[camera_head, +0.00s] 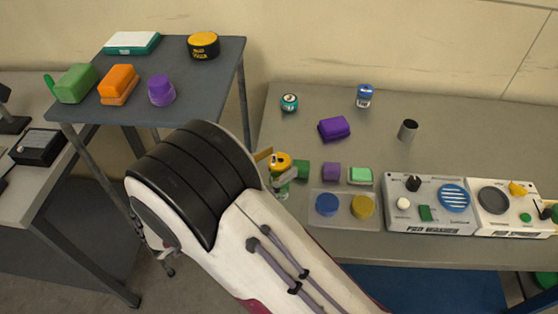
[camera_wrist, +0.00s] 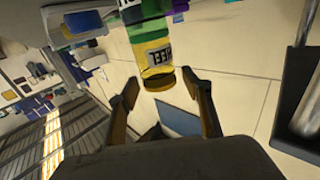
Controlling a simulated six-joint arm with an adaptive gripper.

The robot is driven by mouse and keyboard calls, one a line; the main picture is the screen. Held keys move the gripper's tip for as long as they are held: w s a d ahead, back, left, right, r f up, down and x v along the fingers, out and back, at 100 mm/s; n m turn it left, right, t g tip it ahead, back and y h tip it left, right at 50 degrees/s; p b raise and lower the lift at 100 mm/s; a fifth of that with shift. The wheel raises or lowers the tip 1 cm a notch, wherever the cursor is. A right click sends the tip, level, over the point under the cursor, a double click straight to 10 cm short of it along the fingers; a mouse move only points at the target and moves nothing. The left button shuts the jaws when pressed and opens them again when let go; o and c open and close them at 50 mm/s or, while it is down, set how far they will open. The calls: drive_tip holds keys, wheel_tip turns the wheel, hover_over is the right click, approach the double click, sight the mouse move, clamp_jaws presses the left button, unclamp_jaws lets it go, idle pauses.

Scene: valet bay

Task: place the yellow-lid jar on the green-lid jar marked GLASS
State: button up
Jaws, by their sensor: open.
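The yellow-lid jar (camera_head: 281,159) stands on top of a green jar (camera_head: 281,186) on the grey table, left of the tray. In the wrist view the yellow jar (camera_wrist: 156,54) shows dark lettering ending in "EEF", and the green part (camera_wrist: 148,33) lies directly beyond it, in line and apparently touching. The GLASS marking cannot be read. My gripper (camera_wrist: 160,77) is open, its two fingers apart on either side of the yellow jar's near end, with gaps visible. In the head view my arm and fingers partly hide the stack.
A green block (camera_head: 302,168), a purple block (camera_head: 331,171) and a clear tray (camera_head: 343,222) with blue and yellow discs are close to the right. Control panels (camera_head: 428,217) stand farther right. A teal-lid jar (camera_head: 289,102) and a blue-lid jar (camera_head: 364,95) stand behind.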

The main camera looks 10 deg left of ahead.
drive_tip(key=v, duration=1)
drive_tip(key=shift+s+a, duration=0.15)
idle(0.6)
